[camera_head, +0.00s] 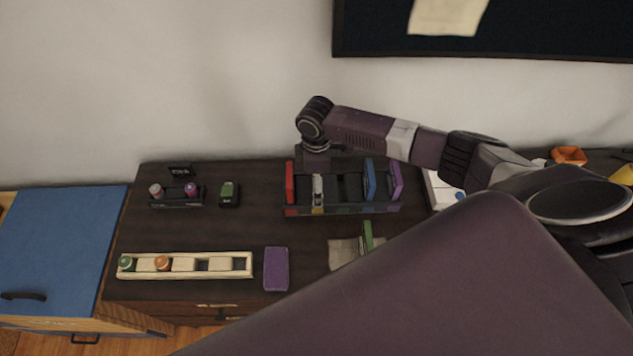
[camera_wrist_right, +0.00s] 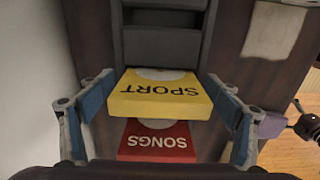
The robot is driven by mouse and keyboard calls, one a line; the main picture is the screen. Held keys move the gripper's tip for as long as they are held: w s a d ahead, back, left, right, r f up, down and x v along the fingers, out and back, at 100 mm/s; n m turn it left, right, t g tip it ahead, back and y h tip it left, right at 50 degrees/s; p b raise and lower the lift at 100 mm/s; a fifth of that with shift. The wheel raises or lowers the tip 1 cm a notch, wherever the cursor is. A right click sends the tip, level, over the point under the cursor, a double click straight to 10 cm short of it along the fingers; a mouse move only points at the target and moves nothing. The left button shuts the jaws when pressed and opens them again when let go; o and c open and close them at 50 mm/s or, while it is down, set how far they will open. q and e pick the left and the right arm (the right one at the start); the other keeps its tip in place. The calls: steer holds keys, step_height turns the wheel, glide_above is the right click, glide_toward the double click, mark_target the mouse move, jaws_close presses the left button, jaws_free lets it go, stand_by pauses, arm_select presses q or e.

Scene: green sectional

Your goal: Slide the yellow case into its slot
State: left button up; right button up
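The yellow case, marked SPORT (camera_wrist_right: 160,97), sits between the two fingers of my right gripper (camera_wrist_right: 162,80), with the fingers close against its ends. It looks larger and nearer than the red case marked SONGS (camera_wrist_right: 157,142) beside it, so it stands higher. The dark slotted rack (camera_head: 340,211) stands at the back of the dresser, with my right gripper (camera_head: 317,180) over its left part, beside the red case. How deep the yellow case sits in its slot cannot be told. My left gripper is out of view.
A blue case (camera_head: 369,178) and a purple case (camera_head: 396,180) stand in the rack's right part. A green case (camera_head: 367,236) is near the front, partly hidden by my arm. A purple box (camera_head: 276,268) and a pale tray (camera_head: 210,274) lie at the front left.

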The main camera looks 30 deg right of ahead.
step_height(320, 180, up, 12)
stand_by(0.7)
steer(key=shift+f, duration=0.1)
stand_by(0.4)
